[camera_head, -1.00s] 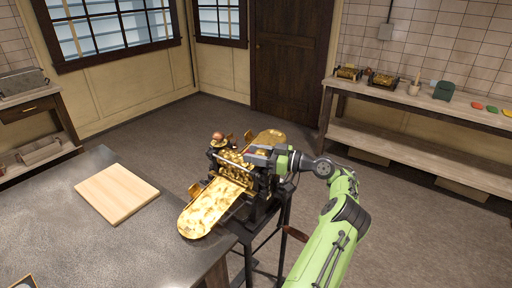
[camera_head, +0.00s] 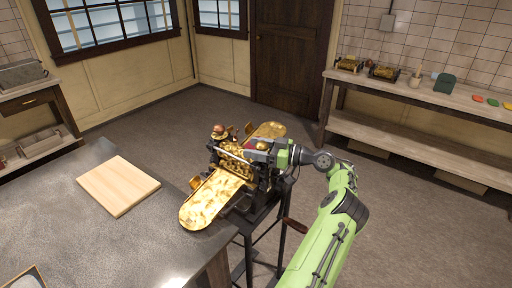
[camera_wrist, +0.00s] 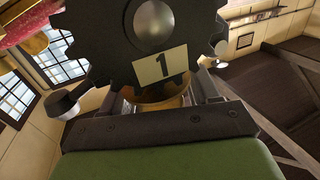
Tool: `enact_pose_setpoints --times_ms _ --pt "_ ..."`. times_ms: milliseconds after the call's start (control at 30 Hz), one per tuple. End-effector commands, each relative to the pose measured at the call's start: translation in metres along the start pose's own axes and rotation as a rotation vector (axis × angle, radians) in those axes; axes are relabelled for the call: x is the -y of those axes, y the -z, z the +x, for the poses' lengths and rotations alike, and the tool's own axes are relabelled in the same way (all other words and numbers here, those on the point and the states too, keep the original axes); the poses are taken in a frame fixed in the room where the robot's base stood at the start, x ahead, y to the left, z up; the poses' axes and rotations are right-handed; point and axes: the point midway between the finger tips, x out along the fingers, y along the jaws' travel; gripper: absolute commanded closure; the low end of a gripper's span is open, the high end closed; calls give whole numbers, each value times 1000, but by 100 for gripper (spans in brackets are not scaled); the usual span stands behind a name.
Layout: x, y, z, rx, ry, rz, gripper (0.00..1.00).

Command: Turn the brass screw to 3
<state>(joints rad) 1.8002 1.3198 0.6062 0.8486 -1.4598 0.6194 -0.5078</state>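The brass drop roller machine (camera_head: 232,165) stands on a dark stand beside the table, with a long brass tray (camera_head: 210,203) sloping toward the left front. My gripper (camera_head: 258,150) is at the top right of the machine. In the wrist view a dark toothed wheel (camera_wrist: 112,45) bears a pale plate with the number 1 (camera_wrist: 160,65). A brass round part, perhaps the brass screw (camera_wrist: 158,103), shows below the plate, between my gripper's fingers (camera_wrist: 160,108). The wheel and plate hide much of it. I cannot tell whether the fingers touch it.
A grey table (camera_head: 60,220) with a wooden board (camera_head: 118,186) is at the left. A bench (camera_head: 420,105) along the right wall holds small brass rollers (camera_head: 383,73) and a green object (camera_head: 445,83). The floor between machine and bench is clear.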

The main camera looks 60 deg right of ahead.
Motion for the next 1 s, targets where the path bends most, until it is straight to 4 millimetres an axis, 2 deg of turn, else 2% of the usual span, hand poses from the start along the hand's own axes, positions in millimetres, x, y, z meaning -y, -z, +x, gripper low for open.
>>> enact_pose_setpoints --times_ms 367,1000 --pt "-1 4 -4 -7 -2 -4 31" --pt "-1 2 -126 -9 -8 -2 31"
